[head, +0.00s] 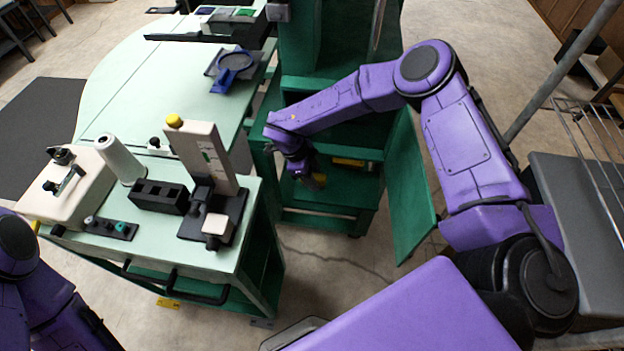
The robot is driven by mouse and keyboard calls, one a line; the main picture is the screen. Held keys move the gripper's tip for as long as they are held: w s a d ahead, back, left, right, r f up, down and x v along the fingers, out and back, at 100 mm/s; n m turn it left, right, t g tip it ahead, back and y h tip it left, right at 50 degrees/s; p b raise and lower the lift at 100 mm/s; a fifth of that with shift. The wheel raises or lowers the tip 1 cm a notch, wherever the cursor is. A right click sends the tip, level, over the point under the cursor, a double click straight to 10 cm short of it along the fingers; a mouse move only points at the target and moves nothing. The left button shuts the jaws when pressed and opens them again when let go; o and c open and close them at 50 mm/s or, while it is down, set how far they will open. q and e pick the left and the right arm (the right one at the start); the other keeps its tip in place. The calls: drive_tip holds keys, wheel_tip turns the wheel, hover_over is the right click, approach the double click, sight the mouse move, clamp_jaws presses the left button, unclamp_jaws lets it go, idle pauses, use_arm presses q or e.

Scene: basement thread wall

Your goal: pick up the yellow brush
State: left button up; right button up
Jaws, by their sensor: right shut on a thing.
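My right gripper (305,177) reaches down into the open green cabinet at the picture's centre. It is shut on a small yellow thing (320,180), which looks like the yellow brush. Most of that thing is hidden by the dark fingers, so its full shape cannot be made out. Another yellow piece (348,162) shows just to the right, at the back of the cabinet. I cannot tell whether it is part of the same thing. Parts of my left arm show at the lower left, but its gripper is out of view.
The green cabinet (408,190) has side panels close around my right gripper. To its left is a pale green worktable (216,262) with a white cone, a black block, and an upright device (200,150). A grey cart with a wire rack (590,190) stands at the right.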

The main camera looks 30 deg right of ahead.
drive_tip(key=s+a+r+b, duration=0.1)
drive_tip(key=s+a+r, duration=0.3)
drive_tip(key=s+r, duration=0.3)
drive_tip(key=s, duration=0.4)
drive_tip(key=shift+s+r, duration=0.25)
drive_tip(key=shift+r, duration=0.15)
drive_tip(key=shift+o, duration=1)
